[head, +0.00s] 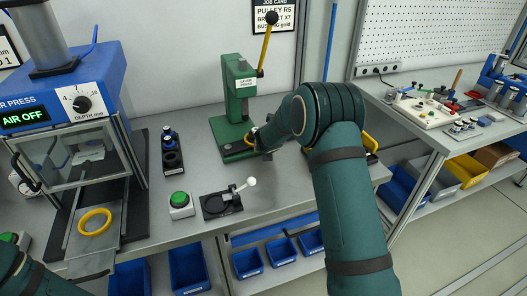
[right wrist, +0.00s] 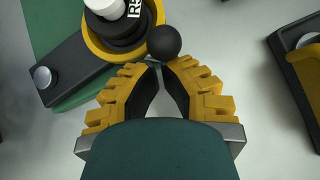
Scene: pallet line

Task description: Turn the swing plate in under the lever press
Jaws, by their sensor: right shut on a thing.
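The green lever press (head: 238,100) stands at the back of the bench, its yellow lever (head: 265,48) raised with a black ball on top. In the right wrist view, the dark swing plate (right wrist: 70,68) reaches across the green base (right wrist: 42,22). A yellow ring (right wrist: 92,48) at its end surrounds a black and white part (right wrist: 118,22) with partly hidden lettering. A black ball knob (right wrist: 163,42) sits beside the ring. My right gripper (right wrist: 160,66) is shut at this knob; its stem is hidden. In the head view my right arm hides most of this. My left gripper is not visible.
An air press (head: 70,95) reading AIR OFF stands at left, with a yellow ring (head: 95,209) in front. A green button box (head: 180,206), a white-knobbed fixture (head: 222,203) and a black holder (head: 172,160) stand on the bench. A second bench (head: 430,140) is at right.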

